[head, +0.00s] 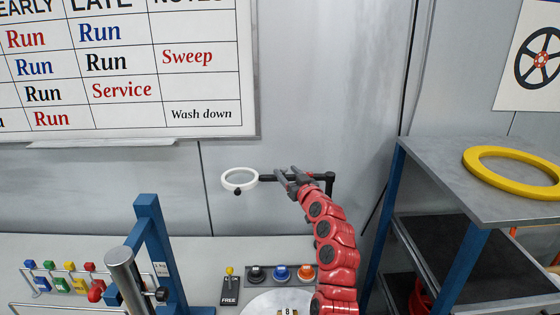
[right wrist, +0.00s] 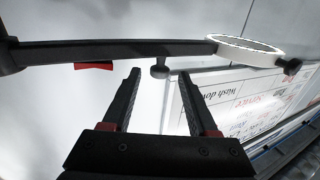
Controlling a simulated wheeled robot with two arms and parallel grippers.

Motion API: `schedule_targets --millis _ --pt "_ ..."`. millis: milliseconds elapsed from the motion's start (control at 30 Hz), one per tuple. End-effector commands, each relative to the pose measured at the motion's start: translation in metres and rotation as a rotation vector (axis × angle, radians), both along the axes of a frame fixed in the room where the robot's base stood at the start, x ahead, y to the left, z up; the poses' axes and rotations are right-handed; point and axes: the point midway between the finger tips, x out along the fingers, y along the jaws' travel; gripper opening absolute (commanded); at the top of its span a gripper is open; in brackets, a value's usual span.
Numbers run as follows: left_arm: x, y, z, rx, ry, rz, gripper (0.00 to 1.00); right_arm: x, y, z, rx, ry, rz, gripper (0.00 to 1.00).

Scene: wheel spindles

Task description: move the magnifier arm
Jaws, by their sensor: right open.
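The magnifier arm has a white ring lens (head: 239,180) at its left end and a dark bar running right to a black post (head: 328,180). In the right wrist view the dark bar (right wrist: 110,48) crosses the top, with the white ring (right wrist: 248,50) at its right end. A small black knob (right wrist: 160,69) hangs below the bar. My right gripper (head: 283,175) is open and empty beside the bar, in front of part of it. In the right wrist view its fingertips (right wrist: 160,76) point toward the bar, with the knob showing between them. My left gripper is out of view.
A bench holds a FREE lever (head: 229,285), several knobs (head: 282,272), a blue post frame (head: 152,240) and coloured tags (head: 62,281). At right stands a shelf unit (head: 475,195) with a yellow ring (head: 512,172). A whiteboard (head: 130,75) hangs behind.

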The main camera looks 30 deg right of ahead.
Motion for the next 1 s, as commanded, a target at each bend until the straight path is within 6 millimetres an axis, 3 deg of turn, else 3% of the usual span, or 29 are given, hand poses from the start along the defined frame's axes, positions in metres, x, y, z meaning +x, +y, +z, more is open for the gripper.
schedule_targets --millis 400,933,1000 --pt "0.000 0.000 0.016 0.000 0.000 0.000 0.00 0.048 -0.008 0.001 -0.002 0.000 0.001 0.59" --pt "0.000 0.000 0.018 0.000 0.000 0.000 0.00 0.058 -0.010 0.000 -0.002 0.000 -0.001 0.59" --pt "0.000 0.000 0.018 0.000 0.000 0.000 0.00 0.058 -0.010 0.000 -0.002 0.000 -0.001 0.49"
